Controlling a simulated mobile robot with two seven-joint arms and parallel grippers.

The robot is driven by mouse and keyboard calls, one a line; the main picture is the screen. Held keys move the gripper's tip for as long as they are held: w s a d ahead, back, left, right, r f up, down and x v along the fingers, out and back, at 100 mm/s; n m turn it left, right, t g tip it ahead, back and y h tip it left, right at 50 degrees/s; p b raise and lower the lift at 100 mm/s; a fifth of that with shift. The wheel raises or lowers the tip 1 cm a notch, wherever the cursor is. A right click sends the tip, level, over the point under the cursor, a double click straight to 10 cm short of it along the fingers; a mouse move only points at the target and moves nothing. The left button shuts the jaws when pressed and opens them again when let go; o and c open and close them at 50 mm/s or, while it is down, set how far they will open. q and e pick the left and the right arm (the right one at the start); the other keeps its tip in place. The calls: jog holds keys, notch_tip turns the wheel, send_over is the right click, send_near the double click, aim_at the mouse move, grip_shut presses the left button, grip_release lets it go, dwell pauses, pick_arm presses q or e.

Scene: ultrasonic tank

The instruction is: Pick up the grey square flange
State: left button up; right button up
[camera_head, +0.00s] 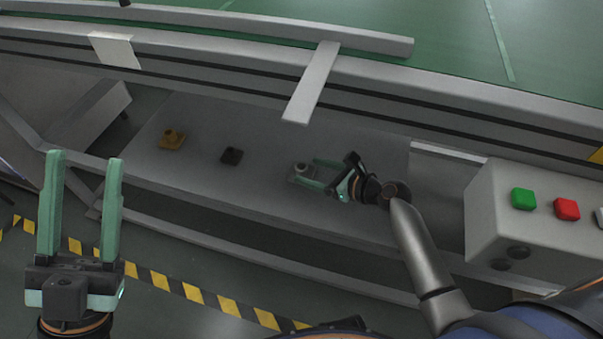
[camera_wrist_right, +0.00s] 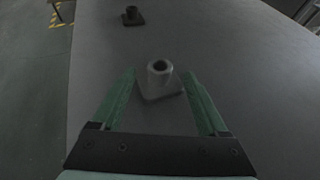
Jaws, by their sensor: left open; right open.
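The grey square flange (camera_head: 301,172) sits on the grey shelf, with a square base and a round upright collar. It also shows in the right wrist view (camera_wrist_right: 158,80), just ahead of and partly between the fingertips. My right gripper (camera_head: 319,173) is open, its green fingers pointing left at the flange; in the right wrist view the gripper (camera_wrist_right: 163,78) has a finger on each side of it. I cannot tell whether either finger touches it. My left gripper (camera_head: 86,158) is open and empty, at the lower left, away from the shelf.
A black flange (camera_head: 232,156) and a yellow-brown flange (camera_head: 172,139) sit farther left on the shelf (camera_head: 262,188). A conveyor frame rail (camera_head: 200,50) runs above behind it. A control box (camera_head: 530,225) with green and red buttons stands at right.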

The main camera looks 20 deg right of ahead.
aim_at(301, 168)
jog(key=shift+b+x, duration=0.45)
jog(key=shift+x, duration=0.75)
jog(key=shift+c, duration=0.4)
grip_shut()
